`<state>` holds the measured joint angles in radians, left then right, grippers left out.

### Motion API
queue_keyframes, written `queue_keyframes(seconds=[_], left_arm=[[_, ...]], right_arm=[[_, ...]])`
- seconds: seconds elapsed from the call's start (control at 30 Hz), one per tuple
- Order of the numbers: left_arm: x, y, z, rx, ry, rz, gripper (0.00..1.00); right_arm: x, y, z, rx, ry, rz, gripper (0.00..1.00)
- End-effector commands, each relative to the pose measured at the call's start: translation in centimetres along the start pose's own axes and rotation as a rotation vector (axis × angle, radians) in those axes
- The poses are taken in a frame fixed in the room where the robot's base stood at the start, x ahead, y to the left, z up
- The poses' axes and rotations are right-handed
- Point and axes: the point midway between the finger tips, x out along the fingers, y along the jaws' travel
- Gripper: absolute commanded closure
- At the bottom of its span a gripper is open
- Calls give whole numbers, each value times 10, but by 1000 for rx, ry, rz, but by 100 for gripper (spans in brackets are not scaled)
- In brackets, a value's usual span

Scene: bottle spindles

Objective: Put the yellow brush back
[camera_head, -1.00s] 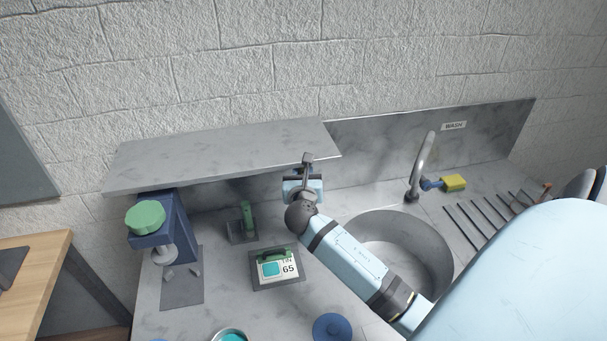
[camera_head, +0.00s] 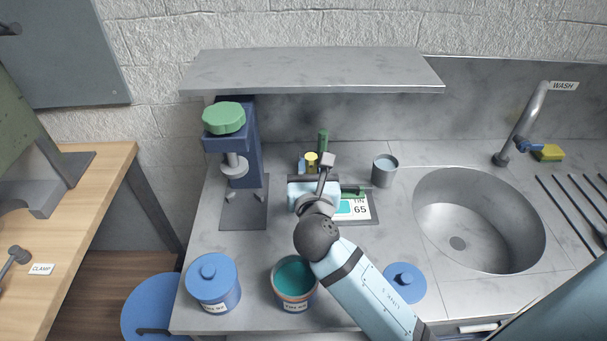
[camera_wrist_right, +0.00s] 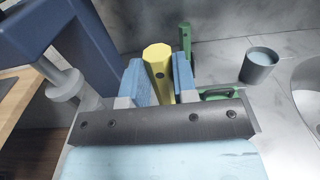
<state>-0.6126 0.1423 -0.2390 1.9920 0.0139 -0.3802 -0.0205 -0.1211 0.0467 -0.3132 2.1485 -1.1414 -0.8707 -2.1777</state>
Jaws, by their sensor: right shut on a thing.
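The yellow brush (camera_head: 311,160) shows as a small yellow end at my right gripper (camera_head: 312,168). In the right wrist view the yellow part (camera_wrist_right: 158,72) stands between the two blue fingers of the gripper (camera_wrist_right: 160,85), which is shut on it. The brush's lower part is hidden by the gripper. A green brush-like handle (camera_head: 323,141) stands upright just behind the gripper; its base is mostly hidden. A grey cup (camera_head: 384,172) stands to the right of the gripper. My left gripper is not in view.
A blue press with a green knob (camera_head: 224,118) stands left, under a grey shelf (camera_head: 310,72). A card marked TIN 65 (camera_head: 359,209) lies under the gripper. An open teal tin (camera_head: 294,283) and a lidded blue tin (camera_head: 212,284) stand in front. The sink (camera_head: 480,220) is right.

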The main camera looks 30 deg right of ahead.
Motion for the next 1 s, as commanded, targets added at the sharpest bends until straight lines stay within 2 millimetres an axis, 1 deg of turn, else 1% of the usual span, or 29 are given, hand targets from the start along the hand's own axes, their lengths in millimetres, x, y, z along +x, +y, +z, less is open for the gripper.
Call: queue_keyframes(seconds=[0.07, 0.17, 0.2, 0.37, 0.5, 0.73, 0.77, 0.8, 0.83, 0.9, 1.0], left_arm=[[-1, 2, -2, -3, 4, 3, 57], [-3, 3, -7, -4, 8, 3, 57], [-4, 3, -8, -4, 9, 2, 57], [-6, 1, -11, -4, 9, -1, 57], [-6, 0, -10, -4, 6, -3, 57], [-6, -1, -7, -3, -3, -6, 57], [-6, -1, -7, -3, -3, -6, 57], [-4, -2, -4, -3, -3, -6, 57], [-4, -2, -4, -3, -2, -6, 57], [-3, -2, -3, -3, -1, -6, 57], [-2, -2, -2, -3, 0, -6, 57]], right_arm=[[9, 2, 1, 0, -4, 2, 97], [33, 1, 4, 0, -5, 0, 97], [44, 2, 4, 0, -5, 1, 97], [88, 1, 4, 1, -4, 0, 97], [124, 1, 4, 2, -3, 1, 97], [173, 1, 3, 2, -2, 1, 97], [178, 1, 3, 2, -2, 1, 97], [178, 2, -9, 1, 4, 1, 97], [177, 2, -14, 0, 3, 2, 97], [176, 2, -24, 1, 2, 1, 97], [176, 1, -32, 1, 0, 1, 97]])
